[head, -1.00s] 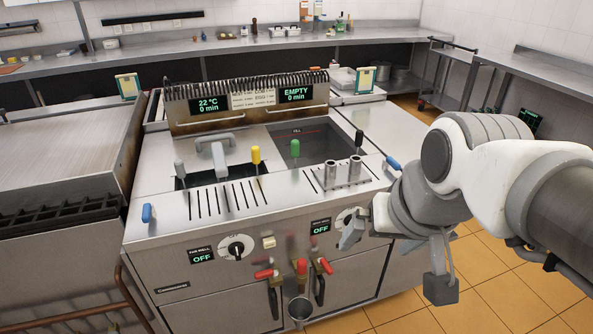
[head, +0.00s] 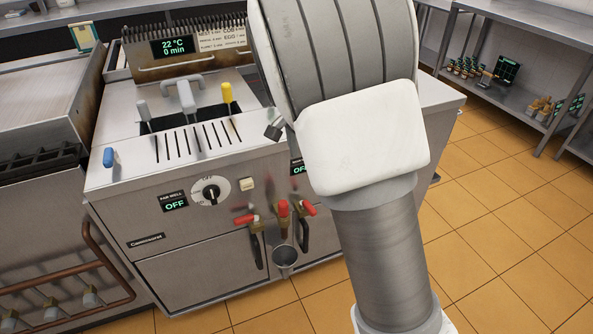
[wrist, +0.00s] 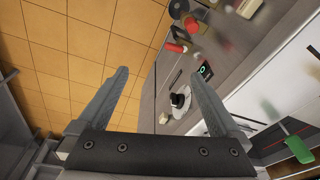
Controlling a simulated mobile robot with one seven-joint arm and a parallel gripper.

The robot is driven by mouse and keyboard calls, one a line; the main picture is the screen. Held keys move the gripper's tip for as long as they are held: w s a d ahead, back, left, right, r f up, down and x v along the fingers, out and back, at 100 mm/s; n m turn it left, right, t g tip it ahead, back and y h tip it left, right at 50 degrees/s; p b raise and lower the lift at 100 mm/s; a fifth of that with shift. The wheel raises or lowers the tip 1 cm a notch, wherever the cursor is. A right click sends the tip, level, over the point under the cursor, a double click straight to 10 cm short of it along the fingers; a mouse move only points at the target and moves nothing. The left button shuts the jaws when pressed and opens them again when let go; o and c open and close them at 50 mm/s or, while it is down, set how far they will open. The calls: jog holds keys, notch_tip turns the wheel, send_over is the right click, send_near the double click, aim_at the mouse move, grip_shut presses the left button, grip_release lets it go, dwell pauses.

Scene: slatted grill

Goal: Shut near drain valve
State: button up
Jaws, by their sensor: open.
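The drain valves are on the cooker's front: a left red-handled valve (head: 247,219), a middle red handle (head: 283,208) and a right red-handled valve (head: 306,208), with brass bodies and black levers. They are over a grey cup-shaped drain (head: 285,256). The left panel label reads FAR WELL; the right label is mostly behind my arm. Red handles also show at the top of the wrist view (wrist: 176,47). My gripper (wrist: 158,78) is open and empty, its fingers apart from the valves. My arm hides most of it in the head view.
The cooker front has a black dial (head: 210,192) and a white switch (head: 247,184). A copper rail (head: 100,255) fronts the left unit. Tiled floor (head: 480,190) is clear at right.

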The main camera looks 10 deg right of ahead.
jog(key=w+a+f+m+h+b, duration=0.25)
jog(key=w+f, duration=0.45)
jog(key=f, duration=0.4)
jog(key=b+x, duration=0.4)
jog(key=x, duration=1.2)
jog(key=shift+w+f+b, duration=0.1)
jog(key=shift+w+b, duration=0.1)
jog(key=shift+b, duration=0.1)
jog(key=shift+a, duration=0.1)
jog(key=c, duration=1.2)
